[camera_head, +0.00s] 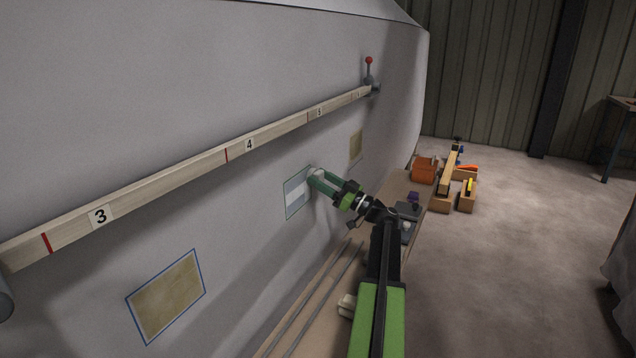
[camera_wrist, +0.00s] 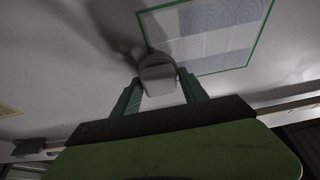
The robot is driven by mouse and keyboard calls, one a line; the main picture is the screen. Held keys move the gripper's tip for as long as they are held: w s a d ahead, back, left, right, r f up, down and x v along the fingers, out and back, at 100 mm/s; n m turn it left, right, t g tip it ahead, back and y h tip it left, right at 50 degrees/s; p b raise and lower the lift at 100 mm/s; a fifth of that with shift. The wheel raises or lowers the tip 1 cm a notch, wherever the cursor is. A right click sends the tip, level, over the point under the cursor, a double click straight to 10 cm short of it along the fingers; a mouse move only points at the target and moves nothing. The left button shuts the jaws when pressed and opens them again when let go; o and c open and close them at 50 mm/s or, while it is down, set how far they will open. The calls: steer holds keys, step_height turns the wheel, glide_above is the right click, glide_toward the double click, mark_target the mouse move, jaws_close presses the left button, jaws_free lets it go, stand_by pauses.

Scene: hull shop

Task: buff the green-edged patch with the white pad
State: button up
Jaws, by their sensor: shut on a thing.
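The green-edged patch (camera_head: 295,196) is on the pale hull wall, left of my gripper in the head view. It fills the top right of the wrist view (camera_wrist: 215,42), where pale grey areas and bluish swirled areas show inside the green border. My gripper (camera_head: 315,180) is shut on the white pad (camera_wrist: 158,76); the wrist view also shows its green fingers (camera_wrist: 160,92) on both sides of the pad. The pad overlaps the patch's lower left edge in that view. I cannot tell whether it touches the wall. In the head view the fingers mostly hide the pad.
A blue-edged tan patch (camera_head: 167,296) is at lower left on the hull, and another tan patch (camera_head: 356,147) farther along. A numbered wooden rail (camera_head: 190,170) runs above them. A bench (camera_head: 400,186) with several items stands along the hull. Open floor (camera_head: 500,270) lies right.

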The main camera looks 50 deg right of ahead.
steer(key=shift+s+a, duration=0.55)
steer(key=shift+a, duration=1.8)
steer(key=shift+s+a, duration=0.6)
steer(key=shift+a, duration=1.8)
steer(key=shift+s+a, duration=0.55)
steer(key=shift+a, duration=1.8)
steer(key=shift+d+f+b, duration=0.1)
steer(key=shift+f+b, duration=1.05)
steer(key=shift+f, duration=0.05)
steer(key=shift+r, duration=0.15)
